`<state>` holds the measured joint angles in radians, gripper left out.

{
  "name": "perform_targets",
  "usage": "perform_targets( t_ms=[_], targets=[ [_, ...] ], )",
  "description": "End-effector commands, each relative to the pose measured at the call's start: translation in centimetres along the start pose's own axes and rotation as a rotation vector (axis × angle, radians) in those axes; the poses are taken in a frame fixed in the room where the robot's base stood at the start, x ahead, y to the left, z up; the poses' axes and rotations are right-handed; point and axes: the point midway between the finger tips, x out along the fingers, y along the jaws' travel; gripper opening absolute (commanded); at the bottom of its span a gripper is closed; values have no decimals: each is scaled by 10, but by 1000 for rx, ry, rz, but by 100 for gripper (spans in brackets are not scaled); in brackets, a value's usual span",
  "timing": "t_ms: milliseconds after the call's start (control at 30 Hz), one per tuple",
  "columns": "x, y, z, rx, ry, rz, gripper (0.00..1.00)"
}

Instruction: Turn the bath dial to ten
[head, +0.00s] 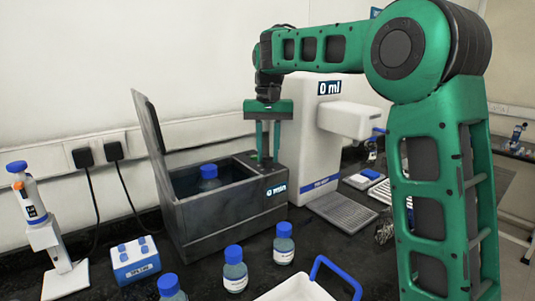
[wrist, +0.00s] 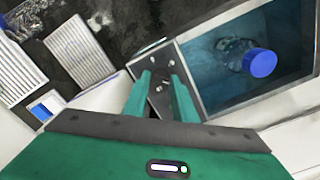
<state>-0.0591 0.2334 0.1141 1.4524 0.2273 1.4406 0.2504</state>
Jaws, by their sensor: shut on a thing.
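The bath (head: 215,228) is a dark grey box with its lid (head: 150,125) standing open at the left. Its front display (head: 276,190) reads "0 min". A blue-capped bottle (head: 208,180) stands in the bath's well; its cap also shows in the wrist view (wrist: 260,63). My gripper (head: 264,158) points down at the panel on the bath's right end. In the wrist view my gripper's fingers (wrist: 160,86) reach that panel (wrist: 160,62), beside the well. They are shut on the dial, which is mostly hidden between them.
A white dispenser (head: 315,140) reading "0 ml" stands right of the bath. Blue-capped bottles (head: 235,270) and a white tray with a blue handle (head: 295,290) are in front. A tube rack (head: 135,262) and a pipette on a stand (head: 45,235) are at the left.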

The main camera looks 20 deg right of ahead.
Motion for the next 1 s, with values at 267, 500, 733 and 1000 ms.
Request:
perform_targets(
  t_ms=[267,500,733,1000],
  targets=[
    [0,-1,-2,165,5,-2,2],
    [0,-1,-1,235,4,-2,2],
    [0,-2,-1,252,3,-2,2],
    [0,-2,-1,250,3,-2,2]
  ],
)
